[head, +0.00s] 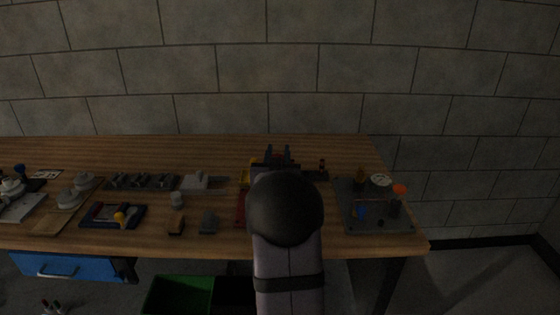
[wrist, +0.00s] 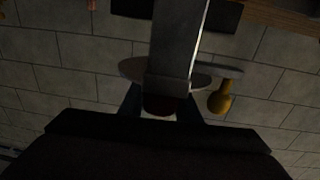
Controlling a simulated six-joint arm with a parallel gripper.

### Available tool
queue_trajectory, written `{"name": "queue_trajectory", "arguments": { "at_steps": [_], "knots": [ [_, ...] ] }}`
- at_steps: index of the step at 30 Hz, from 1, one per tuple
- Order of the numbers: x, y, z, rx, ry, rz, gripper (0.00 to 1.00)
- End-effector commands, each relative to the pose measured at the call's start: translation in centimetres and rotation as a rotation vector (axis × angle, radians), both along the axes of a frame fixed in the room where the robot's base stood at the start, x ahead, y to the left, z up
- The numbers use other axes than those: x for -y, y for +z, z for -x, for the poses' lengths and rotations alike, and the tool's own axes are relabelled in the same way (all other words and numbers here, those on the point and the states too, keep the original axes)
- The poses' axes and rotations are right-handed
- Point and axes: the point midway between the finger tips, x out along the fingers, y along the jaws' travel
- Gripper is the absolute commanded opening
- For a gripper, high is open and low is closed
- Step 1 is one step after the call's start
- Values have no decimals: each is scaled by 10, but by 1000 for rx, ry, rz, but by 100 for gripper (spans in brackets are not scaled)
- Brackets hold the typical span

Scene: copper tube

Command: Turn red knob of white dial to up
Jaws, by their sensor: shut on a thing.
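In the wrist view my gripper (wrist: 160,114) is shut on a dark red piece, which looks like the red knob (wrist: 160,103); a dark blue finger stands on each side. A pale disc (wrist: 132,69), probably the white dial, shows nearly edge-on behind a grey bar. Which way the knob points cannot be told. In the head view my gripper's fingertips (head: 278,151) show past the dark round end of my arm, over the middle-right of the table.
A yellow knob-shaped piece (wrist: 220,98) is close beside the gripper in the wrist view. A grey tray (head: 357,223) with several small things stands to the right on the wooden table (head: 200,150). Small fixtures line the left. The back strip is clear, before a block wall.

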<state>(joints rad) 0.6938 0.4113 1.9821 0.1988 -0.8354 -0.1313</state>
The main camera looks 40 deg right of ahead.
Motion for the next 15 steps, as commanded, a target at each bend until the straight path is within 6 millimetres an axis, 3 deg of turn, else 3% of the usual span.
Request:
{"name": "queue_trajectory", "arguments": {
  "at_steps": [15],
  "knots": [
    [-1, 0, 0, -5, 53, 1, 8]
  ]
}}
